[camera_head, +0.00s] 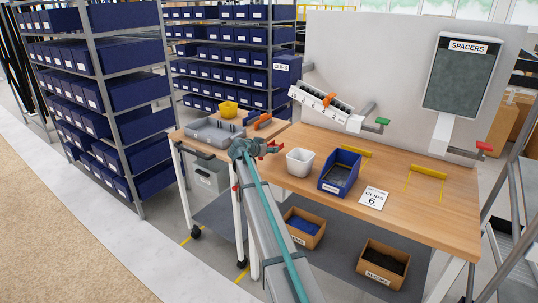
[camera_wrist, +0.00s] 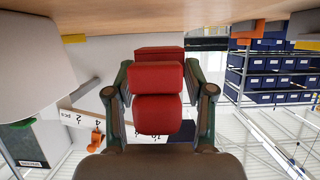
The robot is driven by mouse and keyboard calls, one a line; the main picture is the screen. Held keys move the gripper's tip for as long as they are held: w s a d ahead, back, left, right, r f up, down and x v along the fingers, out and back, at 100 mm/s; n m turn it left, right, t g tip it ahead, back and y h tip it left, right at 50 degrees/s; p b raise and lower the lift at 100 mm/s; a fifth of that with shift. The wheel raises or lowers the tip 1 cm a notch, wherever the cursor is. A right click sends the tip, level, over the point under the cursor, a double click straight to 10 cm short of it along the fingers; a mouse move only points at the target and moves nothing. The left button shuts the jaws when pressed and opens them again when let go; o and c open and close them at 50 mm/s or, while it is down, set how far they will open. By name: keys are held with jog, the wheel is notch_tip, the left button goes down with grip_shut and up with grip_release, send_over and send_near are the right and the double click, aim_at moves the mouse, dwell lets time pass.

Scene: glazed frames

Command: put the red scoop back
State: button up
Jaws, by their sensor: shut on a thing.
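The red scoop (camera_wrist: 158,110) shows in the wrist view as red blocks between the two fingers of my gripper (camera_wrist: 158,92). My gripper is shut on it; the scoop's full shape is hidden. In the head view my gripper (camera_head: 262,150) is at the left edge of the wooden workbench (camera_head: 420,215), near the white tub. A small red part (camera_head: 272,146) of the scoop shows beside it. Whether the scoop touches anything else cannot be told.
A white tub (camera_head: 300,162), a blue bin (camera_head: 339,172) and a "CLIPS 6" card (camera_head: 373,197) are on the bench. The side table holds a grey tray (camera_head: 212,133), yellow bowl (camera_head: 229,109) and orange item (camera_head: 263,121).

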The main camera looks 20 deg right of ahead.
aim_at(269, 160)
jog(key=shift+w+d+f, duration=0.1)
jog(key=shift+w+f, duration=0.2)
notch_tip(269, 160, down, 3)
jog(key=shift+r+p, duration=0.1)
jog(key=shift+p, duration=0.65)
jog(key=shift+f, duration=0.25)
jog(key=shift+f+b, duration=0.15)
jog(key=shift+b, duration=0.15)
jog(key=o, duration=1.2)
jog(key=shift+c, duration=0.2)
jog(key=shift+r, duration=0.2)
